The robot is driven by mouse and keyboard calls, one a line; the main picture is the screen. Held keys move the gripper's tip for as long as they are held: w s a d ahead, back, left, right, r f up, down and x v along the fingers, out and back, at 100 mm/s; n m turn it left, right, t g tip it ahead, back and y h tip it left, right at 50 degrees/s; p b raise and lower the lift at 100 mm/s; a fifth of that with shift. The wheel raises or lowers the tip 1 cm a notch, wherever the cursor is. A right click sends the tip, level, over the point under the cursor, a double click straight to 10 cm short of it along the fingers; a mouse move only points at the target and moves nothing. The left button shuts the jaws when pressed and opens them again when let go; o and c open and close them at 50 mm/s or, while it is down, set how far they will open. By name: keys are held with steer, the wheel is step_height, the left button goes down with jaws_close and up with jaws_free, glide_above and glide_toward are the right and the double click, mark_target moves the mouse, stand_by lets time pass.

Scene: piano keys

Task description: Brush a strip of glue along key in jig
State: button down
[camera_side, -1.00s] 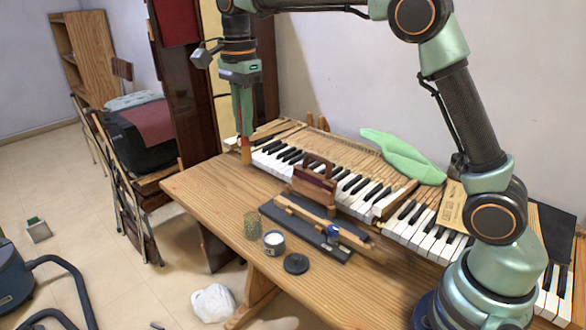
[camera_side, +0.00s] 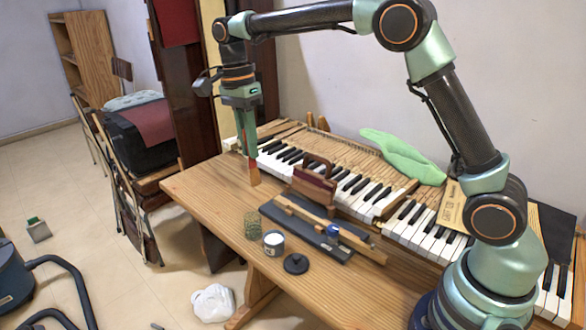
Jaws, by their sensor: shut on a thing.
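My gripper (camera_side: 251,152) is shut on an upright brush (camera_side: 254,172) with a reddish handle and tan tip, which points down above the left part of the table. The key (camera_side: 318,218) is a long wooden stick lying in the dark jig (camera_side: 338,252) at the middle of the table. A small blue round thing (camera_side: 333,231) sits on the jig by the key. A glue jar (camera_side: 273,243) with white contents stands open in front of the jig, to the lower right of the brush. Its dark lid (camera_side: 296,263) lies beside it.
A wire-mesh cup (camera_side: 251,226) stands left of the jar. A wooden block with a handle (camera_side: 314,180) stands behind the jig. The keyboard (camera_side: 345,190) with a green cloth (camera_side: 403,156) runs along the back. The left table end (camera_side: 205,183) is clear.

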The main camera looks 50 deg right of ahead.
steer(key=s+f+g, duration=0.2)
steer(key=s+f, duration=0.1)
steer(key=f, duration=1)
steer(key=shift+f+g, duration=0.15)
steer(key=shift+g, duration=0.15)
steer(key=shift+s+f, duration=0.1)
steer(key=shift+f, duration=0.4)
stand_by(1.1)
steer(key=shift+r, duration=0.1)
step_height(320, 180, up, 7)
stand_by(0.9)
steer(key=shift+d, duration=0.1)
stand_by(0.4)
